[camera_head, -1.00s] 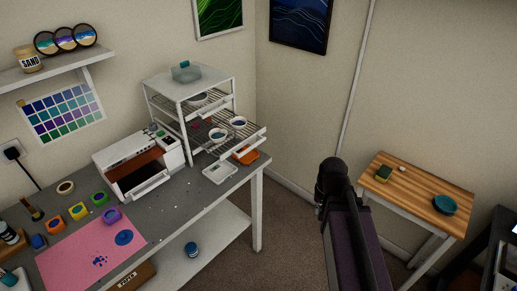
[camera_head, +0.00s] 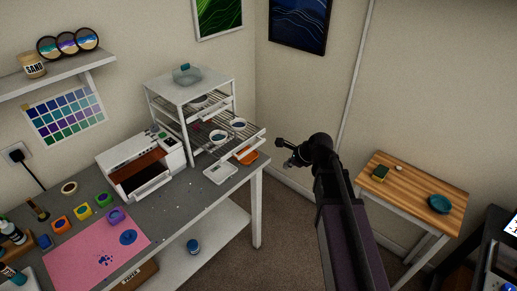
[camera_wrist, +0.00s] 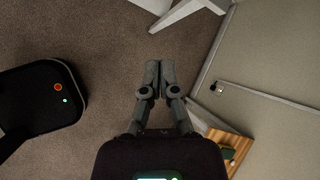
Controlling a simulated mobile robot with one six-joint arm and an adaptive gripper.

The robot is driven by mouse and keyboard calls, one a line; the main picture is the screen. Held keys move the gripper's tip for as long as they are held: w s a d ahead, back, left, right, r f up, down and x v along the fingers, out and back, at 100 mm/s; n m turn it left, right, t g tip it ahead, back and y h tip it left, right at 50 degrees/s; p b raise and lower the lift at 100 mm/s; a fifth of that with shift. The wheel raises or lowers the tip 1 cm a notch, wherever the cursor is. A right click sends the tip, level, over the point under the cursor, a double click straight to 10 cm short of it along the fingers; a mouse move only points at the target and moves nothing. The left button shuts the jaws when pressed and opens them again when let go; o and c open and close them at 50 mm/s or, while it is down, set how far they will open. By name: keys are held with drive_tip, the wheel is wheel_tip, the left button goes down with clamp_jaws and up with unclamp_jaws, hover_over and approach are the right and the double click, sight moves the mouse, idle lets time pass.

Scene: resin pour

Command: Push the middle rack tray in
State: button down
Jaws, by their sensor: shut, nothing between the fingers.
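The white wire rack (camera_head: 186,88) stands at the back right corner of the workbench. Its middle tray (camera_head: 256,134) is pulled out toward the right and holds two small white cups (camera_head: 238,125) with dark contents. The upper tray sits inside the rack, with a cup on it. My gripper (camera_head: 282,151) is to the right of the rack, apart from the tray, with its end turned toward the rack. In the wrist view my gripper (camera_wrist: 160,66) has its fingers together with nothing between them, above the carpet.
An orange item (camera_head: 246,156) and a white tray (camera_head: 220,172) lie on the workbench (camera_head: 200,196) below the pulled-out tray. A white oven-like box (camera_head: 140,164) with its door open stands left of the rack. A wooden side table (camera_head: 408,188) stands at the right.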

drive_tip(key=w+a+r+m, duration=0.1)
drive_tip(key=m, duration=0.1)
drive_tip(key=w+a+r+m+t+y, duration=0.1)
drive_tip(key=m, duration=0.1)
drive_tip(key=w+r+m+p, duration=0.1)
drive_tip(key=w+m, duration=0.1)
drive_tip(key=shift+a+r, duration=0.15)
drive_tip(key=shift+a, duration=0.25)
drive_tip(key=shift+w, duration=0.1)
drive_tip(key=w+a+f+b, duration=0.6)
drive_tip(key=a+f+b, duration=0.1)
drive_tip(key=a, duration=0.1)
drive_tip(key=shift+w+a, duration=0.35)
drive_tip(key=shift+w, duration=0.05)
idle(0.4)
